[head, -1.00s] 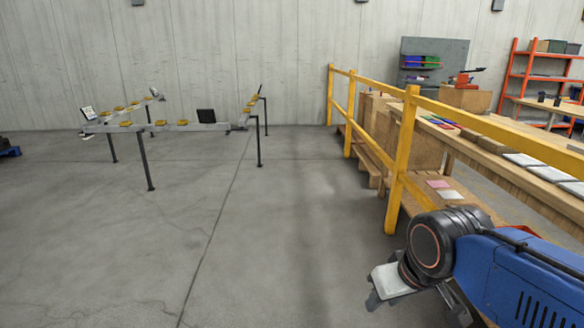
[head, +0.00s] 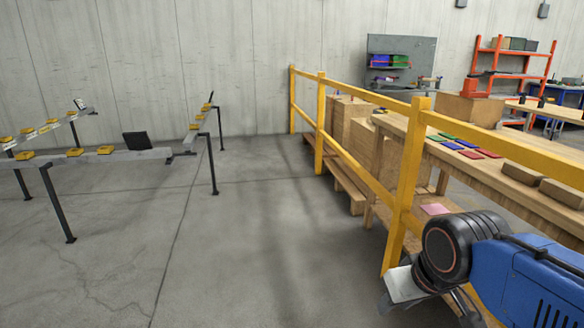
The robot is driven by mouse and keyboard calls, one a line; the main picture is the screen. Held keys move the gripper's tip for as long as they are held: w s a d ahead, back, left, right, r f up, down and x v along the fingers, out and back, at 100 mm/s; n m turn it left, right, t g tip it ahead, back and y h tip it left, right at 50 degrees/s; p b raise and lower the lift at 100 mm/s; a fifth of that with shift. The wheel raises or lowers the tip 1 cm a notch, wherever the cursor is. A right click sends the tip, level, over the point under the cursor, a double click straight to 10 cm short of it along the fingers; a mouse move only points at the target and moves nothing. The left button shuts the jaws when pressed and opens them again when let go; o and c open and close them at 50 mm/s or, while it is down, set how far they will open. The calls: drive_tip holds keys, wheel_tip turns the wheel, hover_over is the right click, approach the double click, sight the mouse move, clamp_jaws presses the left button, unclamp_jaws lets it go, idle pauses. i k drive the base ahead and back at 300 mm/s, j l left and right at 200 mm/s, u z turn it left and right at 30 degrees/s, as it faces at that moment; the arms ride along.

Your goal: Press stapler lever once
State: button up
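A small red item with a dark bar reaching right (head: 485,84) sits on a brown box on the long wooden bench at the right. It may be the stapler, but it is too small to be sure. My gripper (head: 408,290) is at the lower right, at the end of my blue arm, on the near side of the yellow railing and well short of that item.
A yellow railing (head: 411,180) runs between me and the wooden bench (head: 470,172). Red, blue and green flat pieces (head: 468,154) and brown blocks (head: 523,173) lie on the bench. A low conveyor frame (head: 118,157) stands left. The grey floor between is clear.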

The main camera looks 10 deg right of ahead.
sight(492, 72)
drive_tip(key=i+u, duration=0.15)
drive_tip(key=i, duration=0.7)
drive_tip(key=i+l+u, duration=0.15)
drive_tip(key=i, duration=0.7)
drive_tip(key=i+j+z, duration=0.1)
drive_tip(key=i+z, duration=0.35)
drive_tip(key=i+j+z, duration=0.15)
drive_tip(key=i+z, duration=0.15)
drive_tip(key=z, duration=1.55)
drive_tip(key=i+j, duration=0.15)
drive_tip(key=j, duration=0.2)
drive_tip(key=i+j, duration=0.1)
drive_tip(key=j, duration=0.25)
drive_tip(key=i+j, duration=0.15)
drive_tip(key=j, duration=0.2)
drive_tip(key=i+j, duration=0.15)
drive_tip(key=j, duration=0.2)
drive_tip(key=l+u, duration=0.15)
drive_tip(key=l, duration=0.15)
drive_tip(key=k, duration=0.05)
